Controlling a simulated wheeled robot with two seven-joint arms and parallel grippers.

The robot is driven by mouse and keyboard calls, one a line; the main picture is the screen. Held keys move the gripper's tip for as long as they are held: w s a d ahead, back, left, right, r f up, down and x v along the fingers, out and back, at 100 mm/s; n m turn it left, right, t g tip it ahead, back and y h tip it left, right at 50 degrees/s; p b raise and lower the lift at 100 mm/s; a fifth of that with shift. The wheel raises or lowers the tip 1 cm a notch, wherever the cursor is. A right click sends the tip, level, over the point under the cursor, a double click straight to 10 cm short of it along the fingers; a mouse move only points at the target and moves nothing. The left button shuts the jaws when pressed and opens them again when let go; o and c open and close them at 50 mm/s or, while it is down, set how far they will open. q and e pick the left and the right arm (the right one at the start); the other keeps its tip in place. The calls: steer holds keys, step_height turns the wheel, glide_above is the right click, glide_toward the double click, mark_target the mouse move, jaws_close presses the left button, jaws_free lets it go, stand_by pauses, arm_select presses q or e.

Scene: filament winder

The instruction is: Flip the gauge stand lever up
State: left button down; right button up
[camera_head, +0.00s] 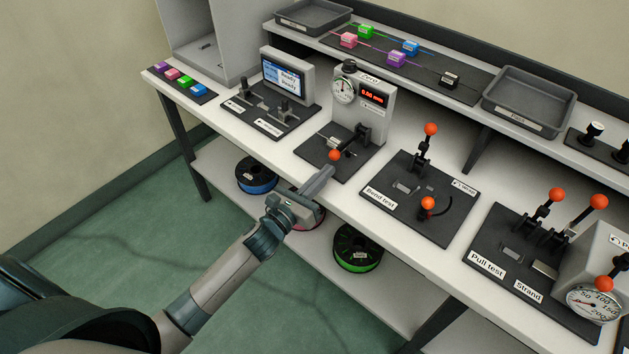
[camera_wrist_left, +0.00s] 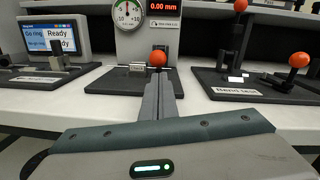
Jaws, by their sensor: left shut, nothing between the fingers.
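The gauge stand (camera_head: 362,112) stands on the bench on a dark base, with a round dial and a red display reading 0.00 mm. Its lever ends in an orange ball (camera_head: 334,155) that sits low at the front, just above the base; the ball also shows in the left wrist view (camera_wrist_left: 158,58). My left gripper (camera_head: 328,172) is shut and empty, its fingertips just in front of and below the ball. In the left wrist view the fingertips (camera_wrist_left: 161,78) line up under the ball; I cannot tell whether they touch it. My right gripper is not in view.
Right of the stand is the bend test plate (camera_head: 450,222) with two orange-knobbed levers, then the pull test plate (camera_head: 490,275). Left is a display fixture (camera_head: 287,75). Filament spools (camera_head: 357,248) lie on the lower shelf. The bench's front edge is beneath my left gripper.

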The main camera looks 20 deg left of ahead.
arm_select(q)
steer(key=shift+w+d, duration=0.25)
steer(key=shift+w, duration=0.4)
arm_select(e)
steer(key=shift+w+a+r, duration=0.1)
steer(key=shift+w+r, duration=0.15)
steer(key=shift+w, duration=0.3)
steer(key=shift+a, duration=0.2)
